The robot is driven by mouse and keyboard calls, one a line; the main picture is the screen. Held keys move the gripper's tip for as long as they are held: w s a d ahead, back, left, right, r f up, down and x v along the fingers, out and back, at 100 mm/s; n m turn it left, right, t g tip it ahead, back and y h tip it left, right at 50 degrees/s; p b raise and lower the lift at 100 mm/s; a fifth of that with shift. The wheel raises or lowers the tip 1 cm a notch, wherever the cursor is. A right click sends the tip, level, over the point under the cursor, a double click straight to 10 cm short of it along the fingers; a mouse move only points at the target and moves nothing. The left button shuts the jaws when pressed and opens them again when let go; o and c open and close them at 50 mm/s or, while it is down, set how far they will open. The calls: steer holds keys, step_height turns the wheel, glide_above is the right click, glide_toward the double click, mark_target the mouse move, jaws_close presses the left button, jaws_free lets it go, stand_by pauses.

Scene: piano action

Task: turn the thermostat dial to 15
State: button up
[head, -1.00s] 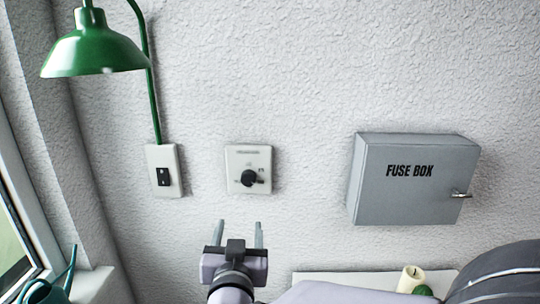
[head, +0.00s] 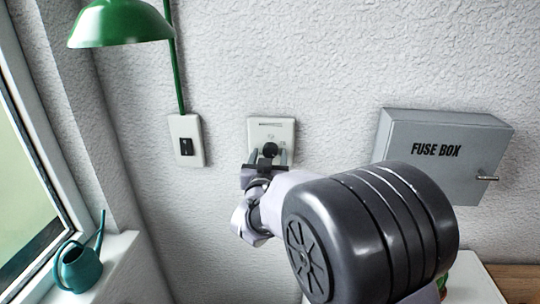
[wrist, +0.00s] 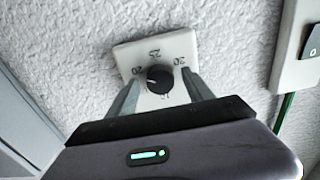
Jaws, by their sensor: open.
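The thermostat is a white square plate (head: 286,132) on the wall with a round black dial (head: 271,150). In the wrist view the dial (wrist: 160,78) sits near the middle of the plate (wrist: 180,50), with printed numbers around it; a 25 is readable, and others are small or partly hidden. A pale mark on the dial seems to point left there, but I cannot read its setting surely. My gripper (head: 269,156) is open at the plate. In the wrist view its two fingers (wrist: 160,90) stand on either side of the dial, with gaps visible; contact is not clear.
A switch plate (head: 186,140) is left of the thermostat, below a green lamp (head: 120,22). A grey fuse box (head: 440,152) with a handle juts out to the right. A teal watering can (head: 80,268) stands on the window sill at left.

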jaws_close()
steer(key=shift+n, duration=0.3)
steer(key=n, duration=0.5)
steer(key=n+p, duration=0.2)
steer(key=n, duration=0.4)
steer(key=shift+d+r, duration=0.1)
stand_by(0.7)
